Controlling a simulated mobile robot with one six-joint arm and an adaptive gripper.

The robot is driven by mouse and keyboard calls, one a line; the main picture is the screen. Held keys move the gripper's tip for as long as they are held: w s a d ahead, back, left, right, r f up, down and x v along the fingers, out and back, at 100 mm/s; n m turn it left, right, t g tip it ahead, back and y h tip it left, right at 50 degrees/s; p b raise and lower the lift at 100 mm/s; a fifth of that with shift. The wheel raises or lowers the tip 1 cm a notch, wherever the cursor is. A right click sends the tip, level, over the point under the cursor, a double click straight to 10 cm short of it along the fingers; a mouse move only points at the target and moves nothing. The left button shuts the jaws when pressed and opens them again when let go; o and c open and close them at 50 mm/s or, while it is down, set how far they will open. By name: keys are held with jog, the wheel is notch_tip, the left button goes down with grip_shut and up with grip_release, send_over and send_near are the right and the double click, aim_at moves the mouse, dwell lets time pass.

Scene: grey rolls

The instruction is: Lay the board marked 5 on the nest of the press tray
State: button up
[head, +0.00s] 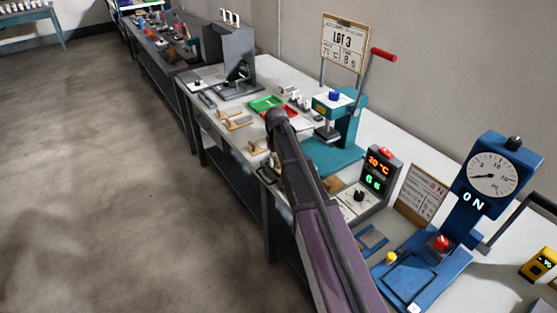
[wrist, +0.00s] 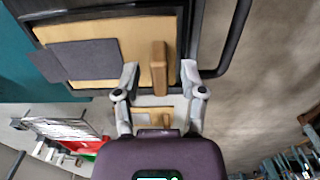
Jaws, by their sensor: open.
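In the wrist view a tan board (wrist: 137,32) with a dark grey sheet (wrist: 85,62) and an upright tan block (wrist: 159,68) lies inside a dark frame (wrist: 75,16). My gripper (wrist: 159,76) is open, with one finger on each side of the block and gaps between. A smaller tan board (wrist: 152,110) shows beyond, between the fingers. In the head view tan boards (head: 236,123) lie near the bench's front edge, one (head: 258,147) just left of my arm. No 5 is readable, so I cannot tell which board bears it. My arm hides my gripper there.
A teal press (head: 347,125) stands right of my arm. Behind it hangs a LOT 3 sign (head: 345,45). Red and green trays (head: 267,103) lie farther back. A control box (head: 378,180) and a blue dial press (head: 480,190) stand nearer. The floor (head: 100,180) at left is clear.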

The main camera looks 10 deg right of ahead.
notch_tip(320, 180, up, 12)
jog(key=p, duration=1.2)
dwell(0.8)
jog(key=shift+s, duration=0.15)
